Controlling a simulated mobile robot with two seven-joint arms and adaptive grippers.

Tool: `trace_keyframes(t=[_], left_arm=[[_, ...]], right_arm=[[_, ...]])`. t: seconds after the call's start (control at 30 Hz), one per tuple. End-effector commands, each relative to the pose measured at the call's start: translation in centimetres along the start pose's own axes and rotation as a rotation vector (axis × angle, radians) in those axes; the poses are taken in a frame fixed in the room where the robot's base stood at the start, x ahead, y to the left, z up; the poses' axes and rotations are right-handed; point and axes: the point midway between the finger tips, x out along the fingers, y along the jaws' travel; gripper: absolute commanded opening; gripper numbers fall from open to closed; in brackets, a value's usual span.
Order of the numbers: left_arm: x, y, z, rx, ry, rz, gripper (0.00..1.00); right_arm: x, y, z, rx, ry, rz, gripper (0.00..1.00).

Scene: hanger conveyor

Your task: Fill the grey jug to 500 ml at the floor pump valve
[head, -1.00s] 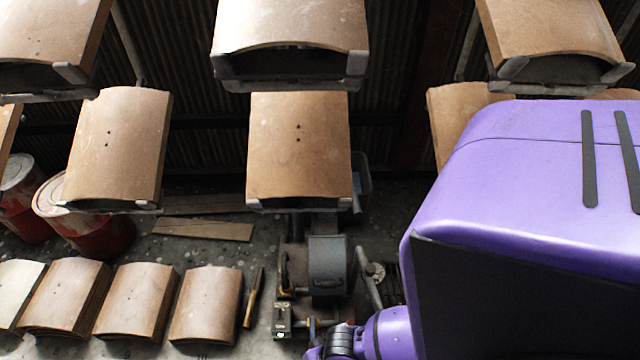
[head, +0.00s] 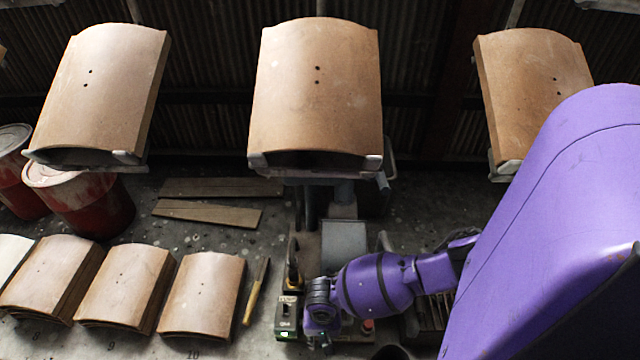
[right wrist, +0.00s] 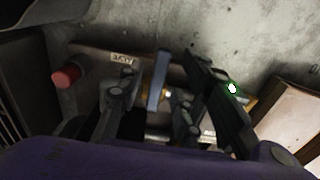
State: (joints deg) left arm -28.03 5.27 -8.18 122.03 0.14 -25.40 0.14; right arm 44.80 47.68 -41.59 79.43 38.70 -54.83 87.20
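In the right wrist view, a blue-grey lever (right wrist: 158,82) stands on the pump base beside a pale label (right wrist: 122,58) that seems to read VALVE. My right gripper (right wrist: 150,98) is open, with its fingers apart on either side of the lever; contact cannot be told. In the head view the right gripper (head: 320,342) is at the bottom edge, mostly hidden by its wrist. A small unit with a green light (head: 286,328) is just left of it. I cannot make out the grey jug in either view. My left gripper is not in view.
A grey box (head: 345,240) stands behind my right arm. A red knob (right wrist: 66,78) is on the base. Stacked tiles (head: 125,285) and a wooden-handled tool (head: 256,290) lie left. Hanging tile carriers (head: 317,90) pass above. Red buckets (head: 85,205) stand far left.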

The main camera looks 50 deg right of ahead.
Motion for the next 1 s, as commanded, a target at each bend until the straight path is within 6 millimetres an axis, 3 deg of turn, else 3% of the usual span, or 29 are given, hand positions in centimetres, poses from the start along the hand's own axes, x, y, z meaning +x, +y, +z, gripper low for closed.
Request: trace_keyframes(t=[0.1,0.4,0.67,1.0], left_arm=[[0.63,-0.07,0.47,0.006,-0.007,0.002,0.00],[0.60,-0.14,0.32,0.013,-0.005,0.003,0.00],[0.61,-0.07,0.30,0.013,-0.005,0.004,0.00],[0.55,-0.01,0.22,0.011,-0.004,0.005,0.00]], right_arm=[[1.14,-0.04,-0.02,-0.001,0.000,0.000,0.33],[1.27,-0.08,-0.03,-0.001,0.001,-0.002,0.33],[1.28,-0.06,-0.02,-0.001,0.001,-0.002,0.01],[1.25,-0.03,-0.03,0.000,0.001,-0.002,0.00]])
